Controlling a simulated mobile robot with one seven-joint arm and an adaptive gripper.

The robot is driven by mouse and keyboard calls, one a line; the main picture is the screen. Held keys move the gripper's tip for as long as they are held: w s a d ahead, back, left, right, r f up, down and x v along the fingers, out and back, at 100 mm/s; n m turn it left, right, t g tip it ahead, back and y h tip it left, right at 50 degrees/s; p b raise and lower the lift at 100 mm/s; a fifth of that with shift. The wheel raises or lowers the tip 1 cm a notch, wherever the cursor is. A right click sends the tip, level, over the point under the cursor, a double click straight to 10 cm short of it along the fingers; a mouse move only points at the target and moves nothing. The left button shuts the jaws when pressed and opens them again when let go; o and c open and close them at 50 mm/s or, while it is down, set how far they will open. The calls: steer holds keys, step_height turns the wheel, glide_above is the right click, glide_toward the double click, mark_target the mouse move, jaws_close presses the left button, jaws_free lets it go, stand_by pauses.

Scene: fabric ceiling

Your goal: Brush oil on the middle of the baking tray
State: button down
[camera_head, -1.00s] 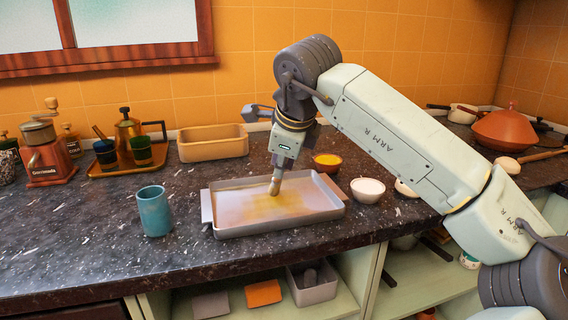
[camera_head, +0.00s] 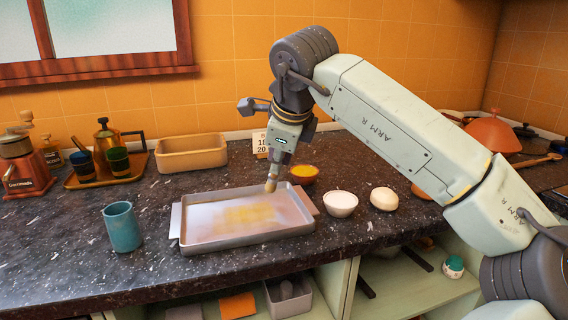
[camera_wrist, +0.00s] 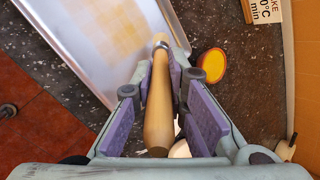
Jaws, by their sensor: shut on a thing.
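The baking tray (camera_head: 205,239) is a shallow grey metal pan with side handles on the dark counter. A yellowish oil patch (camera_head: 249,215) covers the middle of its floor; it also shows in the wrist view (camera_wrist: 125,40). My gripper (camera_head: 277,160) is above the tray's right part. In the wrist view my gripper (camera_wrist: 160,95) is shut on the wooden handle of the brush (camera_wrist: 158,122). The brush tip (camera_head: 271,186) points down near the tray's right rear edge; I cannot tell whether it touches. A bowl of yellow oil (camera_head: 304,174) stands behind the tray's right end.
A teal cup (camera_head: 122,228) stands left of the tray. A white bowl (camera_head: 340,204) and a round pale item (camera_head: 384,198) are to its right. A tan rectangular dish (camera_head: 191,153) and a small sign (camera_head: 260,143) stand behind. The counter's front edge runs below the tray.

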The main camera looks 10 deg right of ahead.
steer(key=shift+d+r+p, duration=0.1)
steer(key=shift+r+p, duration=1.35)
steer(key=shift+r, duration=0.9)
steer(key=shift+f, duration=0.1)
